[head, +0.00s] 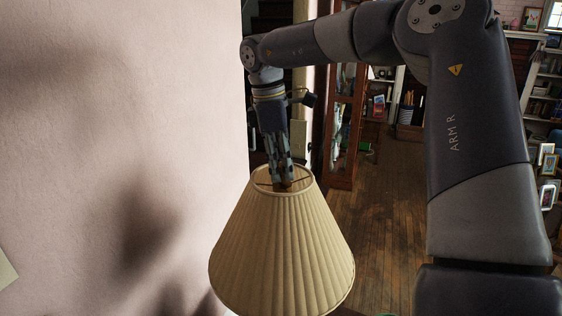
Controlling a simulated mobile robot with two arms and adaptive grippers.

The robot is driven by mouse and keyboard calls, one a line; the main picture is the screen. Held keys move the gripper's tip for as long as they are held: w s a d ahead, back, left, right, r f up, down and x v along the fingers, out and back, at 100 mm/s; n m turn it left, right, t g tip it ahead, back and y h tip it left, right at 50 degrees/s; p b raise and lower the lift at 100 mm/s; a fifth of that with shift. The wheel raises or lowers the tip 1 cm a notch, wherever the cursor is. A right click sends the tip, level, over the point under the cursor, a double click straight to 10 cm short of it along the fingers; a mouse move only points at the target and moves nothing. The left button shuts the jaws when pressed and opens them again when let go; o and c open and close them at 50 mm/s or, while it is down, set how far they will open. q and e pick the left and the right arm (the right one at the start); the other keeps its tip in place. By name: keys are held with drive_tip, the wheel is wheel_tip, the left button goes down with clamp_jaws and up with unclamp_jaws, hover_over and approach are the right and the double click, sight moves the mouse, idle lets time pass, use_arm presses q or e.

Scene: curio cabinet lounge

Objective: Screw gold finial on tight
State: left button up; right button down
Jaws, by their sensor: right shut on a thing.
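A pleated cream lampshade (283,250) stands in the lower middle of the head view, beside the wall. My right gripper (283,183) points straight down into the shade's open top. Its fingers are shut on the gold finial (286,185), a small brownish-gold bit of which shows at the fingertips at the middle of the shade's top ring. The fingers cover most of the finial, so its seating on the thread cannot be seen. The lamp's stem and base are hidden by the shade. My left gripper is not in view.
A plain pinkish wall (120,120) fills the left side, close to the shade. A wooden floor (385,220) lies open behind. A glass-fronted cabinet (343,120) stands behind the gripper. Shelves with books and picture frames (548,165) stand at far right.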

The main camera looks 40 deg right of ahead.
drive_tip(key=m, duration=0.5)
drive_tip(key=shift+p, duration=0.3)
drive_tip(key=shift+y, duration=0.3)
drive_tip(key=c, duration=1.4)
unclamp_jaws()
drive_tip(key=shift+c, duration=0.2)
drive_tip(key=shift+s, duration=0.15)
